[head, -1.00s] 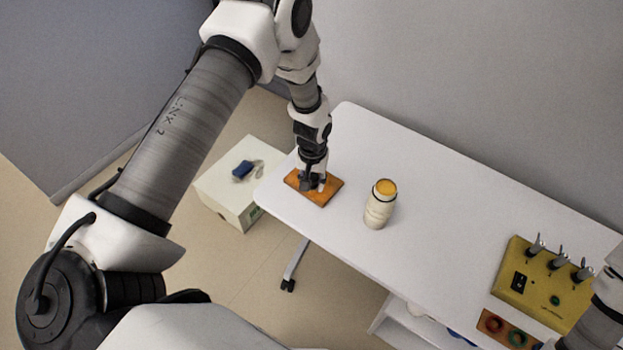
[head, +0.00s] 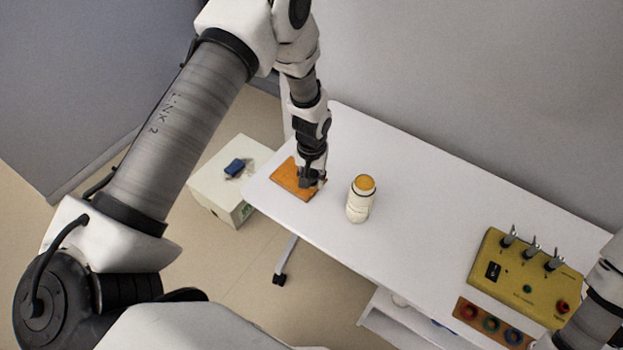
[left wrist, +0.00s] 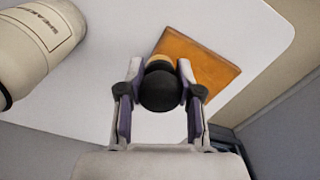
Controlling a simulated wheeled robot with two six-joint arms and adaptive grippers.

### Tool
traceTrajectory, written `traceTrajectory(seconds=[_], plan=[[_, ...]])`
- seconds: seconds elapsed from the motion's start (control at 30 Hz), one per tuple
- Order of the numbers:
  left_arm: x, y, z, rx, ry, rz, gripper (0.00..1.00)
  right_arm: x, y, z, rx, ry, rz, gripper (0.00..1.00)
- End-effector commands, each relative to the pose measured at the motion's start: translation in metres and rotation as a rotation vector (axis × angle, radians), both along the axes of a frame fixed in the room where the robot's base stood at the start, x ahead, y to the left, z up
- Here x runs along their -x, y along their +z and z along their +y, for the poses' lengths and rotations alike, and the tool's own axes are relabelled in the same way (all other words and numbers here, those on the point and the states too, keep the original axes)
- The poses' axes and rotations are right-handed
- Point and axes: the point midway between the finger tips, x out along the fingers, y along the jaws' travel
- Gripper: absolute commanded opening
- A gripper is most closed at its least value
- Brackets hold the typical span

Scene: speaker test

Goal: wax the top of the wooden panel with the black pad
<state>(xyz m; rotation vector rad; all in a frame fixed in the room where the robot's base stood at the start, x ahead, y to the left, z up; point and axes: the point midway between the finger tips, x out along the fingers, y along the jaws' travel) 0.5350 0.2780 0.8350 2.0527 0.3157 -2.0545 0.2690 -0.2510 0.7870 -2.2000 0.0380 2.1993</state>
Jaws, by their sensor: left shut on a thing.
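The wooden panel (head: 287,178) is a flat orange-brown slab lying near the left end of the white table; it also shows in the left wrist view (left wrist: 203,62). My left gripper (head: 312,182) points down over the panel's right end. In the left wrist view its two fingers (left wrist: 160,98) are shut on the black pad (left wrist: 160,91), whose rounded black part shows between them, with a tan edge beyond it. The pad overlaps one edge of the panel in that view; whether it touches the panel I cannot tell. My right gripper is out of view.
A cream cylinder with an orange top (head: 361,200) stands on the white table (head: 420,215) just right of the panel. A yellow switch box (head: 520,285) and a strip with coloured rings (head: 492,323) sit at the right.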

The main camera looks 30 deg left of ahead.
Motion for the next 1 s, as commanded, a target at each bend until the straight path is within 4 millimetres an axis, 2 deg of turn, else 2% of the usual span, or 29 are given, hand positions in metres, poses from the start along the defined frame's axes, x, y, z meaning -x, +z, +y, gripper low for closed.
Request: traceTrajectory(seconds=[0.1,0.37,1.0], plan=[[-0.001,0.015,-0.001,0.000,-0.002,-0.001,0.07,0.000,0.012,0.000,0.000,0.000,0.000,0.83],[-0.001,0.035,-0.002,0.000,-0.003,-0.001,0.07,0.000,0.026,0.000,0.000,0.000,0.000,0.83],[-0.001,0.036,-0.002,0.000,-0.004,0.000,0.07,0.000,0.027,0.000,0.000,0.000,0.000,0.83]])
